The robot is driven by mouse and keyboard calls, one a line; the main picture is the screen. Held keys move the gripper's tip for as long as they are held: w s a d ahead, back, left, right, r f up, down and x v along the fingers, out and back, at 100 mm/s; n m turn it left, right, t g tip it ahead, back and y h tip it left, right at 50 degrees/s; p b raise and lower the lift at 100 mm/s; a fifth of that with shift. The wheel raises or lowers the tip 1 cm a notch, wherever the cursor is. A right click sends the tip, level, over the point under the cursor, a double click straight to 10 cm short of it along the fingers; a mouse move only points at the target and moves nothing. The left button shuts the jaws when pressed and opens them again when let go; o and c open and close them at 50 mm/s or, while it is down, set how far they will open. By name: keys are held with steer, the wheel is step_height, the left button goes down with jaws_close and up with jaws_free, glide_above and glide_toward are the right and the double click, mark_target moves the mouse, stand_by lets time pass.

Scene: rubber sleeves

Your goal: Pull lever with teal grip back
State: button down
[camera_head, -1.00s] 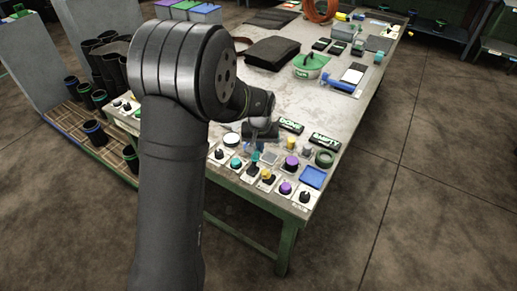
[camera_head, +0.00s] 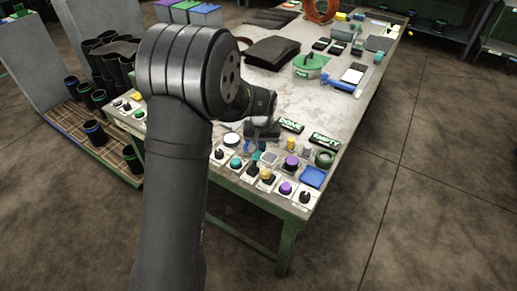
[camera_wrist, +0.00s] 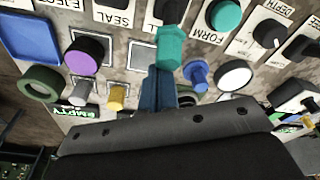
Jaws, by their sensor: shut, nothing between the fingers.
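The lever with the teal grip (camera_wrist: 170,47) stands on the panel in the upper middle of the wrist view. Its grip is a teal faceted knob; its shaft is mostly hidden. My gripper (camera_wrist: 158,78) is shut and empty, with its blue-grey fingertips right beside the near side of the teal grip. I cannot tell whether they touch. In the head view my gripper (camera_head: 257,145) is low over the front controls, and the lever is too small and too covered to make out clearly.
Close around are a blue knob (camera_wrist: 197,74), a yellow knob (camera_wrist: 117,95), a purple button (camera_wrist: 85,55), a round teal button (camera_wrist: 225,15) and a white disc (camera_wrist: 235,76). A blue tray (camera_head: 313,177) lies at the right. The table (camera_head: 345,118) has bare room behind the controls.

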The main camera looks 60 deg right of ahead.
steer(key=shift+a, duration=0.1)
step_height(320, 180, up, 8)
stand_by(0.8)
steer(key=shift+f, duration=4)
step_height(320, 180, up, 11)
steer(key=t+h, duration=0.2)
steer(key=h, duration=0.1)
step_height(320, 180, down, 6)
steer(key=shift+d+f, duration=0.2)
steer(key=shift+d, duration=0.2)
steer(key=shift+s, duration=0.1)
